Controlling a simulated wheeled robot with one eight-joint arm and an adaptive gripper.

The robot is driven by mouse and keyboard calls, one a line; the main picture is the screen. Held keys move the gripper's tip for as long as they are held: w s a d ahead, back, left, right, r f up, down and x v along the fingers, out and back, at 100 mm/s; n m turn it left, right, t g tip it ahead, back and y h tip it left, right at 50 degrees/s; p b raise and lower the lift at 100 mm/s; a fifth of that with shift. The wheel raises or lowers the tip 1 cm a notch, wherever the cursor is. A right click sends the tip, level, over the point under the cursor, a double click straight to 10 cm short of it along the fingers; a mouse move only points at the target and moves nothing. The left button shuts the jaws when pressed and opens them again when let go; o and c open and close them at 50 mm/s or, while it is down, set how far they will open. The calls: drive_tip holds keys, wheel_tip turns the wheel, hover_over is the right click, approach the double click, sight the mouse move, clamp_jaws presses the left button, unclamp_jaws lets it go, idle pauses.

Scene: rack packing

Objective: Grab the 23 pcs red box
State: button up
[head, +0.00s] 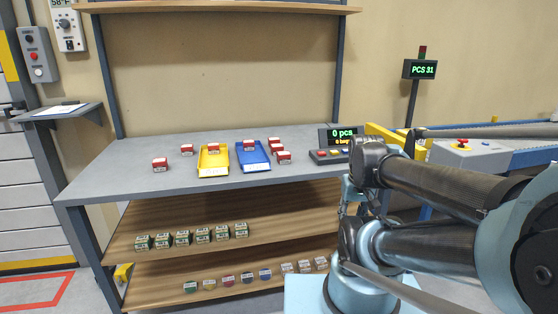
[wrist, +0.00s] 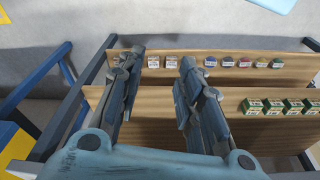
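Several small red-and-white boxes sit on the grey tabletop (head: 135,160) in the head view. One red box (head: 160,164) is at the front left and another red box (head: 187,149) is behind it. One red box (head: 213,148) is in the yellow tray (head: 214,171), and one red box (head: 249,145) is in the blue tray (head: 253,167). More stand right of the blue tray, including a front red box (head: 284,157). Their piece counts are too small to read. My gripper (wrist: 157,62) is open and empty in the wrist view, away from the red boxes, facing the lower shelves.
Green boxes (head: 182,238) line the middle shelf (head: 285,219). Small coloured items (head: 228,280) and pale boxes (head: 305,266) are on the bottom shelf. A counter display (head: 343,134) reads 0 pcs. A post sign (head: 420,69) reads PCS 31. The front left tabletop has free room.

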drive_tip(key=o, duration=0.8)
wheel_tip(320, 180, up, 2)
drive_tip(key=shift+a+r, duration=0.1)
drive_tip(key=shift+a, duration=0.05)
drive_tip(key=shift+c, duration=0.2)
drive_tip(key=w+a+r+m+g, duration=0.1)
drive_tip(key=w+a+r+m, duration=0.45)
drive_tip(key=w+r, duration=0.5)
drive_tip(key=w+a+r+m+g, duration=0.1)
drive_tip(key=w+a+r+m, duration=0.4)
drive_tip(key=w+a+r, duration=0.5)
drive_tip(key=m, duration=0.5)
hover_over(284, 153)
drive_tip(key=shift+n, duration=0.25)
drive_tip(key=f, duration=0.9)
drive_tip(key=shift+w+a+f, duration=0.1)
drive_tip(key=shift+w+a, duration=0.2)
drive_tip(key=shift+w, duration=0.05)
drive_tip(key=shift+s+d+f, duration=0.1)
drive_tip(key=shift+f, duration=1.4)
drive_tip(key=shift+d+f, duration=0.1)
drive_tip(key=shift+f, duration=1.4)
